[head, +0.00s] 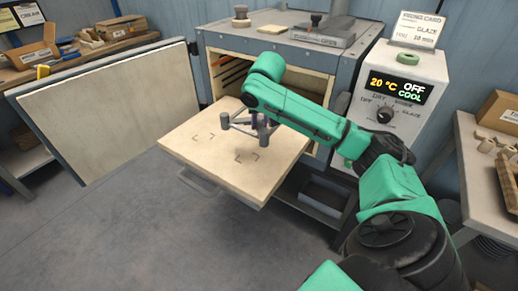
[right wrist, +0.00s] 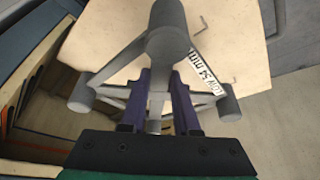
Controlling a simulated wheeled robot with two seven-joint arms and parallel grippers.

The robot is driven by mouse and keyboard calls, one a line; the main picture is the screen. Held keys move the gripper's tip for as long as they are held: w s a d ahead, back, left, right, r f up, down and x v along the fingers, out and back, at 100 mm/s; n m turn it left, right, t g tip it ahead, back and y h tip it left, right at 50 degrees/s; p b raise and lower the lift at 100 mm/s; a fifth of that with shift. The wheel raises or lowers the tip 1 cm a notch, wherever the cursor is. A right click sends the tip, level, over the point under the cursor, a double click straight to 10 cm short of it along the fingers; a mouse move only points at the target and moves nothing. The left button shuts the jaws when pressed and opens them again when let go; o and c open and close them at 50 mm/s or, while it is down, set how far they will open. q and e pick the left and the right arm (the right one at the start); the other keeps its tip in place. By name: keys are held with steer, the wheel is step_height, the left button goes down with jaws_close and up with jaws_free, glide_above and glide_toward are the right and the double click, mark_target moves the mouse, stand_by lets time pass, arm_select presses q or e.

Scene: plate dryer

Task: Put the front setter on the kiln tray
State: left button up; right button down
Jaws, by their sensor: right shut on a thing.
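The kiln tray (head: 220,172) is a pale square slab with dark corner marks, pulled out in front of the kiln. I cannot tell whether the setter touches it. My left gripper is out of view.
The kiln (head: 270,50) stands open behind the tray, its door (head: 105,105) swung out to the left. A control panel (head: 393,98) reads 20 °C, OFF, COOL. Benches with boxes stand left (head: 90,55) and right (head: 480,150). The tray's front half is clear.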

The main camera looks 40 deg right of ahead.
mark_target(263, 132)
step_height(263, 132, down, 11)
steer(key=shift+w+d, duration=0.1)
steer(key=shift+w, duration=0.05)
steer(key=shift+f, duration=0.15)
steer(key=c, duration=0.7)
jaws_free()
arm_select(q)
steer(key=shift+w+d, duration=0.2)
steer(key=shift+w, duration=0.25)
arm_select(e)
steer(key=shift+o, duration=0.2)
steer(key=shift+r, duration=0.25)
steer(key=v, duration=1.1)
steer(key=shift+r, duration=0.25)
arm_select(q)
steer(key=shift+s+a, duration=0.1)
